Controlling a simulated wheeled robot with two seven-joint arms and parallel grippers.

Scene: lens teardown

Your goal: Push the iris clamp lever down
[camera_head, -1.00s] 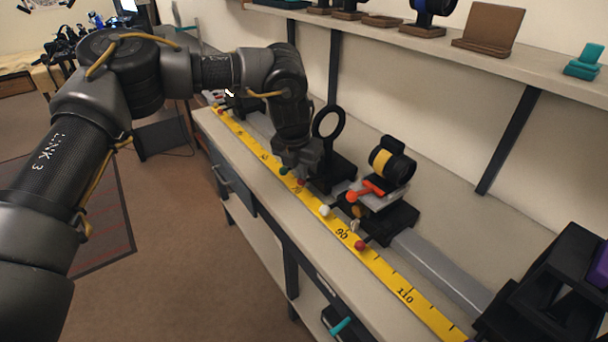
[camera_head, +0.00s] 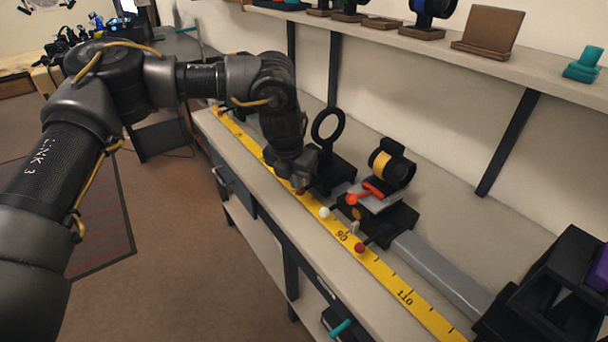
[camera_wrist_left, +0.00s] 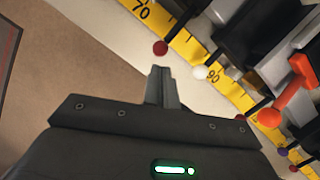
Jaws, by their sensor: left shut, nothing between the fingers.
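My left gripper (camera_head: 297,184) is shut and empty, low over the front side of the rail, beside the base of a black ring mount (camera_head: 328,126). Its shut fingertips (camera_wrist_left: 160,70) point at a dark red ball knob (camera_wrist_left: 160,47) in the left wrist view. That knob shows partly beside the fingers in the head view (camera_head: 301,191). A white ball knob (camera_head: 324,212) is a little to the right, also in the wrist view (camera_wrist_left: 200,72). I cannot tell for sure which knob is on the iris clamp lever, or whether the fingers touch it. My right gripper is not in view.
A black-and-yellow barrel (camera_head: 392,166) with an orange-red lever (camera_head: 370,190) sits on a carriage right of the ring mount. Another red knob (camera_head: 360,247) is at its front. A yellow scale (camera_head: 385,271) runs along the bench. A black stand (camera_head: 545,290) is at right.

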